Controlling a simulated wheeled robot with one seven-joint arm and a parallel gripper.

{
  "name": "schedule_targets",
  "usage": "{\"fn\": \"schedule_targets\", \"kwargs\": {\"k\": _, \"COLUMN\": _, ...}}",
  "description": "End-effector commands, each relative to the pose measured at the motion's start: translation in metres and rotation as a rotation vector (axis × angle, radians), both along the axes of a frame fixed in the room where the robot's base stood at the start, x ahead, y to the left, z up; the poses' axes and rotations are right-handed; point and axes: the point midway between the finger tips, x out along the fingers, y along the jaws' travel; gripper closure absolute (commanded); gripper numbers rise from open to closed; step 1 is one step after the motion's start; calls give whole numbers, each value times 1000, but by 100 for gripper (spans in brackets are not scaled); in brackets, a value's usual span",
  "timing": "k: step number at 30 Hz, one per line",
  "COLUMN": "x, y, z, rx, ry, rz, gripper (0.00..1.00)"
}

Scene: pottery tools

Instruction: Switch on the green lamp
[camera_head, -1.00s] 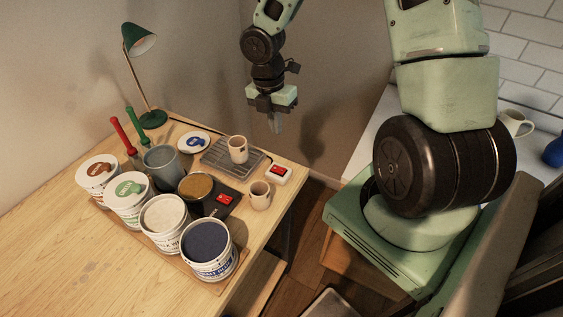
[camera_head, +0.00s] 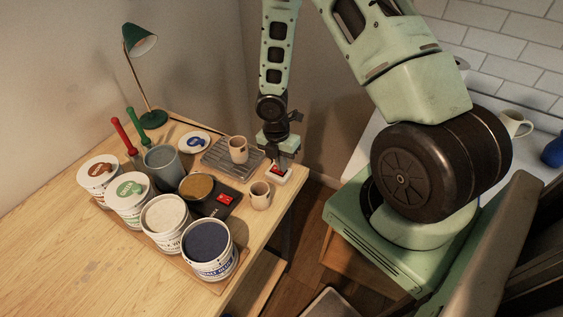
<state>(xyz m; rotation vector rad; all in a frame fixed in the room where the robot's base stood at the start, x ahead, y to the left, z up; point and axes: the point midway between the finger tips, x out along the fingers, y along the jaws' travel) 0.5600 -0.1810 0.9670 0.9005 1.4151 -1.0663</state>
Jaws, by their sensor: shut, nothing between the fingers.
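The green lamp (camera_head: 141,42) stands at the back left of the wooden table, on a round green base (camera_head: 153,119) with a thin curved stem. No glow shows from its shade. A small white switch box (camera_head: 283,176) with a red rocker sits near the table's right edge. My gripper (camera_head: 277,165) is shut and empty, pointing down at this switch box. Its fingertips are at or just above the red rocker; I cannot tell whether they touch. The fingers hide part of the rocker.
A grey rack (camera_head: 217,160) holds a beige cup (camera_head: 238,149) just left of my gripper. Another cup (camera_head: 260,195) stands in front. A black scale (camera_head: 215,204) with a red switch bears a brown-filled bowl (camera_head: 196,186). Several tubs stand further left; the table's left front is clear.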

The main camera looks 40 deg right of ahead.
Motion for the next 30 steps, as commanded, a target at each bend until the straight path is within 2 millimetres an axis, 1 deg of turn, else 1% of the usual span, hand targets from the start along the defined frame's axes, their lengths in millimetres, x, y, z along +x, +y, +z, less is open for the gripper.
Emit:
{"fn": "schedule_targets", "kwargs": {"k": 9, "x": 0, "y": 0, "z": -1, "rx": -1, "ry": 0, "rz": 0, "gripper": 100}}
{"fn": "schedule_targets", "kwargs": {"k": 12, "x": 1, "y": 0, "z": -7, "rx": -1, "ry": 0, "rz": 0, "gripper": 100}}
{"fn": "schedule_targets", "kwargs": {"k": 20, "x": 0, "y": 0, "z": -5, "rx": -1, "ry": 2, "rz": -1, "gripper": 100}}
{"fn": "schedule_targets", "kwargs": {"k": 30, "x": 14, "y": 5, "z": 0, "rx": 2, "ry": -3, "rz": 0, "gripper": 100}}
